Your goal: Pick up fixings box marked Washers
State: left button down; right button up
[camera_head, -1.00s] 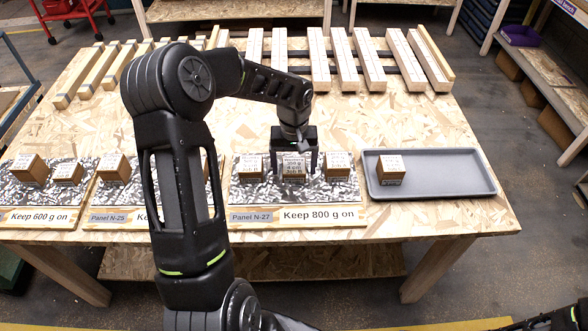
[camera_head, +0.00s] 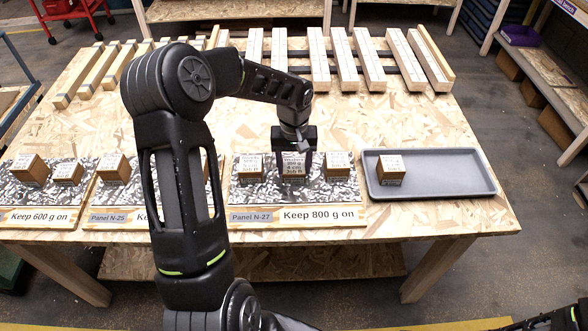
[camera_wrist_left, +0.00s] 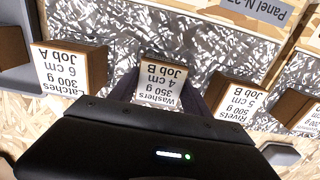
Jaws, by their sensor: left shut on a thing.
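The Washers box (camera_head: 293,163) is a small wooden block with a white label. In the left wrist view the box (camera_wrist_left: 161,87) reads "Washers 350 g 4 cm Job B". My left gripper (camera_head: 294,168) is shut on it from both sides, over the panel marked "Keep 800 g on" (camera_head: 318,196). The box seems slightly raised off the panel. The Latches box (camera_wrist_left: 68,70) and the Rivets box (camera_wrist_left: 233,107) stand to either side, apart from it. In the head view the Latches box (camera_head: 338,166) is right and the Rivets box (camera_head: 249,167) left. My right gripper is not visible.
A grey tray (camera_head: 450,180) with one box (camera_head: 391,170) in it lies at the right of the table. More panels with boxes (camera_head: 30,170) are at the left, partly behind my left arm. Wooden slats (camera_head: 345,60) fill the back. Bare board lies between slats and panels.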

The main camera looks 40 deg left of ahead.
aim_at(294, 165)
pick_arm(q)
jog(key=shift+w+r, duration=0.1)
jog(key=shift+r, duration=0.45)
notch_tip(294, 165, up, 9)
jog(key=shift+b, duration=0.7)
